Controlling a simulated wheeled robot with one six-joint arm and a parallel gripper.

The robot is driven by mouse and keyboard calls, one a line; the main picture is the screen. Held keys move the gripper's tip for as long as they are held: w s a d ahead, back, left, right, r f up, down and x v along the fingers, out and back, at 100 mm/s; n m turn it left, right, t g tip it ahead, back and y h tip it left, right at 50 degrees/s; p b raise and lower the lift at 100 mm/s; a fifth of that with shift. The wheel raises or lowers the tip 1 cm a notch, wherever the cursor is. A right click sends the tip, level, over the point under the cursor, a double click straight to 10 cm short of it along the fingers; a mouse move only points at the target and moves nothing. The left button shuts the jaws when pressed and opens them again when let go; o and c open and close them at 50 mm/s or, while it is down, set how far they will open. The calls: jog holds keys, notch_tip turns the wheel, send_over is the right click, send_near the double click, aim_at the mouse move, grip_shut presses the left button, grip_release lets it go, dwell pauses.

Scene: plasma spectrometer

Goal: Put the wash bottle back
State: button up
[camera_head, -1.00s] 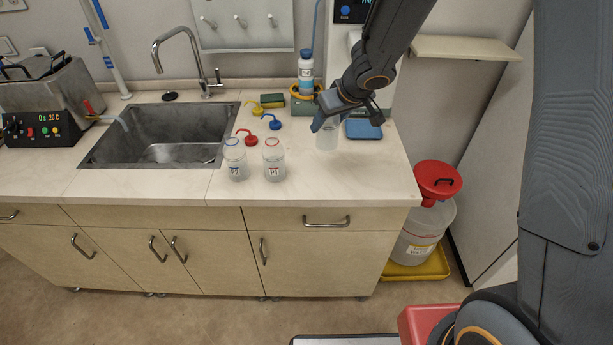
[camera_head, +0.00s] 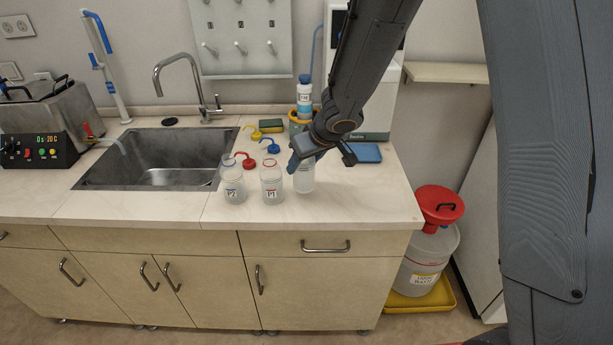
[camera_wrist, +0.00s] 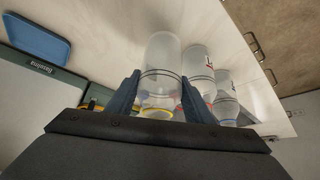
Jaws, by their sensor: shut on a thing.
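My gripper (camera_head: 303,160) is shut on a clear, capless wash bottle (camera_head: 305,179), holding it upright near its top. In the wrist view the bottle (camera_wrist: 164,54) sits between both fingers (camera_wrist: 158,88), with a yellow ring at its neck. Its base is at or just above the counter; I cannot tell which. To its left stand two similar open bottles, P1 (camera_head: 272,184) and P2 (camera_head: 233,184). Three spouted caps lie behind: red (camera_head: 247,162), blue (camera_head: 270,147) and yellow (camera_head: 254,134).
The sink (camera_head: 150,158) with its faucet is to the left. A blue pad (camera_head: 366,153) lies right of my gripper. A blue-capped bottle (camera_head: 304,98) and a green sponge (camera_head: 271,125) are at the back. The counter front (camera_head: 340,210) is clear. A red-topped waste container (camera_head: 430,255) stands on the floor.

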aim_at(304, 173)
jog(key=shift+f+b, duration=1.35)
jog(key=shift+f, duration=0.35)
jog(key=shift+f, duration=0.15)
jog(key=o, duration=1.1)
